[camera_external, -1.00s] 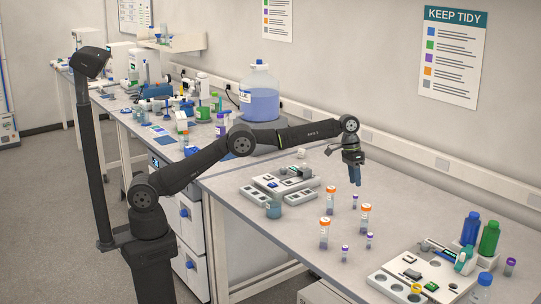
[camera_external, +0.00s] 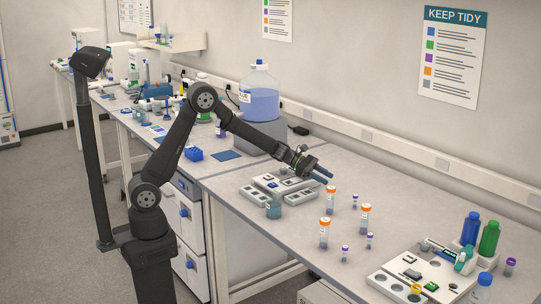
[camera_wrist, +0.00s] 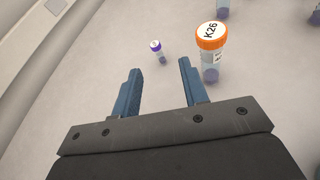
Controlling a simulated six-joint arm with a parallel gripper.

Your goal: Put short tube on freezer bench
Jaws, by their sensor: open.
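Three short purple-capped tubes stand upright on the near bench: one at the back (camera_external: 355,201), one at front left (camera_external: 345,253), one at front right (camera_external: 369,241). Three larger orange-capped tubes stand among them: rear (camera_external: 330,203), right (camera_external: 365,219) and front (camera_external: 324,235). My gripper (camera_external: 326,176) is open and empty, tilted above the bench just behind the rear orange-capped tube. An orange-capped tube marked K26 (camera_wrist: 210,58) stands right of the right finger. Which bench is the freezer bench is unclear.
White racks (camera_external: 285,185) and a grey-blue jar (camera_external: 273,209) sit left of the tubes. A large blue carboy (camera_external: 260,100) stands behind. A white rack (camera_external: 398,290) and blue and green bottles (camera_external: 489,239) stand at right. Bench space behind the tubes is clear.

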